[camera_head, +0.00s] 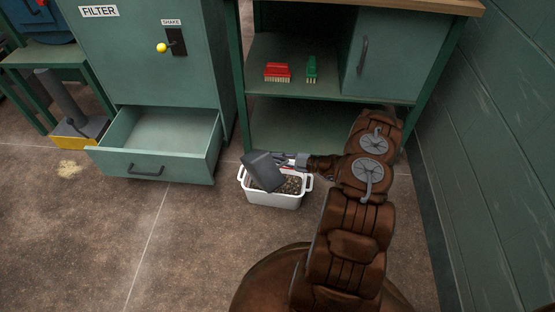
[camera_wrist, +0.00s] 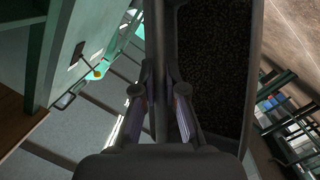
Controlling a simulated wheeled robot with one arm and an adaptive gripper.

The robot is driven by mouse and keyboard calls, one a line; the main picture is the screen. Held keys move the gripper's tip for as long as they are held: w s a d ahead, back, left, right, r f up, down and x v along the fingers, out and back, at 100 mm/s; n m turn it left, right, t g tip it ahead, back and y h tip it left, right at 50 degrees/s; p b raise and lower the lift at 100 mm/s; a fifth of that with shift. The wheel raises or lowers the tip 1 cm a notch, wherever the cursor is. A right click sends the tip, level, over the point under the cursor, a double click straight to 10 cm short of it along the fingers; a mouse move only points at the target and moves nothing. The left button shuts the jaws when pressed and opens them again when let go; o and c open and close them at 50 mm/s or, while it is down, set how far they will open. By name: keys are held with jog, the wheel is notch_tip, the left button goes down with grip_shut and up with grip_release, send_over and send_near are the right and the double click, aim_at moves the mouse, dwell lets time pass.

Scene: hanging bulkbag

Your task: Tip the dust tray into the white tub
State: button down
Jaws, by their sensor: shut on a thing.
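The dark grey dust tray (camera_head: 263,170) is tilted steeply over the white tub (camera_head: 272,198), its flat outer face toward the head camera. My gripper (camera_head: 284,160) is shut on the tray's edge, at its right side in the head view. In the wrist view my gripper (camera_wrist: 160,90) reaches up to the dark tray (camera_wrist: 252,75), and a dark speckled, grainy surface shows within its frame. The tub stands on the floor with brown, grainy material inside. The tray hides the tub's left part, and I cannot tell whether the two touch.
The filter cabinet (camera_head: 165,85) has an open, empty drawer (camera_head: 155,155) left of the tub. A workbench (camera_head: 300,98) behind holds a red brush (camera_head: 277,72) and a green brush (camera_head: 311,68). A pale dust patch (camera_head: 70,169) lies at left. A wall bounds the right; front-left floor is clear.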

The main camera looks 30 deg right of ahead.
aim_at(251, 165)
jog(key=shift+d+f+b, duration=0.3)
jog(key=shift+b, duration=0.15)
jog(key=shift+s+d+f+m+t+y+b, duration=0.1)
jog(key=shift+d+m+t+y+b, duration=0.85)
jog(key=shift+b, duration=1.75)
jog(key=shift+d+m+h, duration=0.25)
jog(key=shift+d, duration=0.1)
jog(key=shift+a+r+h+p, duration=0.2)
jog(key=shift+a+h+p, duration=0.25)
jog(key=shift+a, duration=0.2)
jog(key=shift+a+r+h+p, duration=0.15)
jog(key=shift+a+h+p, duration=0.25)
jog(key=shift+a, duration=0.2)
jog(key=a+r+n+g+h+p, duration=0.1)
jog(key=a+n+h+p, duration=0.1)
jog(key=a+p, duration=0.1)
jog(key=a+r+n+g+h+p, duration=0.1)
jog(key=a+n+h+p, duration=0.1)
jog(key=a+p, duration=0.1)
jog(key=a+r+n+g+h+p, duration=0.1)
jog(key=a+n+g+h+p, duration=0.1)
jog(key=a, duration=0.3)
jog(key=shift+w+a+r+n+h+p, duration=0.15)
jog(key=shift+w+a+n+h+p, duration=0.1)
jog(key=shift+n+p, duration=0.4)
jog(key=shift+a+p, duration=0.1)
jog(key=shift+p, duration=0.4)
